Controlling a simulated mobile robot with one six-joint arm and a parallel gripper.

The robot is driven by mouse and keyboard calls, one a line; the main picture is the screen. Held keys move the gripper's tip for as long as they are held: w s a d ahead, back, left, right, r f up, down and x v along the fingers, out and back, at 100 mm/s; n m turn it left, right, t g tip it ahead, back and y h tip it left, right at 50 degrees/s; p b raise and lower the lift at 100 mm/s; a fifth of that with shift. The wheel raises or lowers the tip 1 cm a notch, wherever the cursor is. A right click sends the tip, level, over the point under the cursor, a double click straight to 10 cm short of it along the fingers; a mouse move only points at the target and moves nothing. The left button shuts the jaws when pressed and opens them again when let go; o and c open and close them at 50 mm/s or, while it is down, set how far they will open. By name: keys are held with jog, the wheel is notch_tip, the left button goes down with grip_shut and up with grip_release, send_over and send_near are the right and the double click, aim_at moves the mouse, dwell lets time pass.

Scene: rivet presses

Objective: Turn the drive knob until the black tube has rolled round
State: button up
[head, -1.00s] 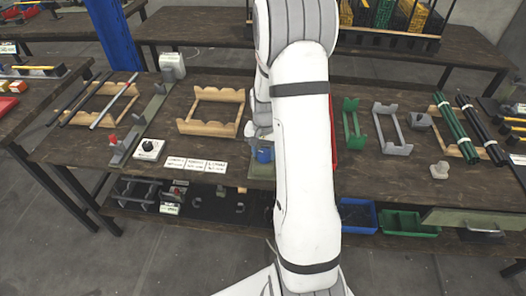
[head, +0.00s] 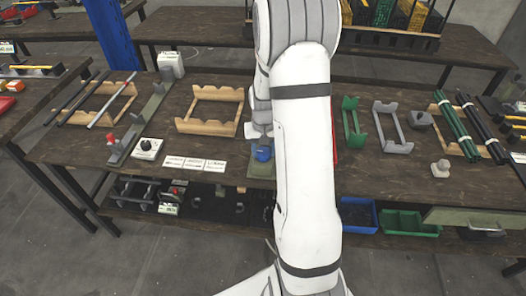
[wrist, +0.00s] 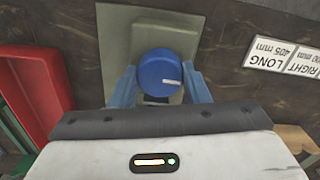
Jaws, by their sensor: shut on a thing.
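A round blue knob (wrist: 158,68) with a white mark sits on a grey-green base plate (wrist: 115,40) in the wrist view. My gripper (wrist: 160,86) has its two blue fingers on either side of the knob and is shut on it. In the head view the knob (head: 263,153) shows just left of my white arm, on the bench. Black tubes (head: 72,98) lie on a wooden rack at the left, beside a light grey tube. More black tubes (head: 482,125) lie on a rack at the right, next to green ones. I cannot tell which black tube the knob drives.
A black knob on a white box (head: 147,149) stands at the left. White label cards (head: 195,163) lie near the bench's front edge. An empty wooden cradle (head: 210,110) is behind them. A red tray (wrist: 38,85) is beside the knob's base. My arm hides the bench's middle.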

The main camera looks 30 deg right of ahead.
aim_at(264, 151)
jog(key=n+b, duration=0.1)
jog(key=n, duration=0.2)
jog(key=shift+w+n, duration=0.1)
jog(key=shift+n, duration=0.2)
jog(key=shift+n+b, duration=0.3)
jog(key=shift+n, duration=1.4)
jog(key=shift+r, duration=0.1)
jog(key=o, duration=1)
jog(key=shift+d, duration=0.1)
notch_tip(264, 151, up, 8)
jog(key=shift+f, duration=0.2)
